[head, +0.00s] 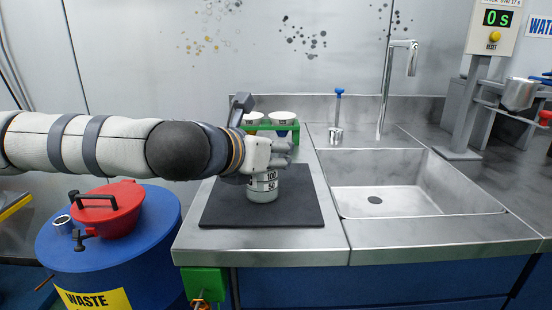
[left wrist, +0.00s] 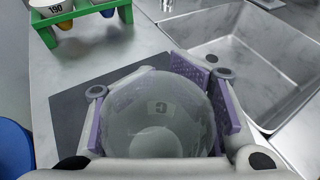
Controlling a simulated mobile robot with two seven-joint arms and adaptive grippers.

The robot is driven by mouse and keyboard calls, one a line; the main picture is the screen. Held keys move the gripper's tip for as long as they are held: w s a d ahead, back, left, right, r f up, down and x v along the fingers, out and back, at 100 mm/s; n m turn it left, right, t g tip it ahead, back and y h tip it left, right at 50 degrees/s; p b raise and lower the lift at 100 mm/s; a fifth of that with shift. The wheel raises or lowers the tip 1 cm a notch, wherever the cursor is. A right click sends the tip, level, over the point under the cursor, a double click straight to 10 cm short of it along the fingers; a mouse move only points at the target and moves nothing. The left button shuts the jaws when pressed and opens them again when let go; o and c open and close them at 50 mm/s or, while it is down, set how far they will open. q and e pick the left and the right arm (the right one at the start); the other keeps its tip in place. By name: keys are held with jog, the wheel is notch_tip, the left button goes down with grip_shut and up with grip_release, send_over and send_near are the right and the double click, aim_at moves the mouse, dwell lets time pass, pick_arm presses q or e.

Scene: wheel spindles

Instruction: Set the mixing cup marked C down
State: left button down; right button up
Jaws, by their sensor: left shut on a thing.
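The mixing cup marked C (head: 262,188) is pale and translucent, with 100 and 50 printed on its side in the head view. It is upright over the dark mat (head: 302,207), and its base appears to be at the mat's surface; I cannot tell whether it bears on it. My left gripper (head: 272,160) is shut on the cup's upper part. In the left wrist view the cup (left wrist: 155,125) sits between the purple finger pads, with the C showing inside. My right gripper is in neither view.
A green rack (head: 296,128) with white cups stands behind the mat. A steel sink (head: 400,187) with a tall tap (head: 386,95) lies to the right. A blue waste drum (head: 150,232) with a red funnel (head: 108,210) stands left of the counter. The mat's front and right are bare.

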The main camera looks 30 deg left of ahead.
pick_arm(q)
jog(key=shift+f, duration=0.1)
jog(key=shift+f, duration=0.15)
jog(key=c, duration=0.8)
grip_release()
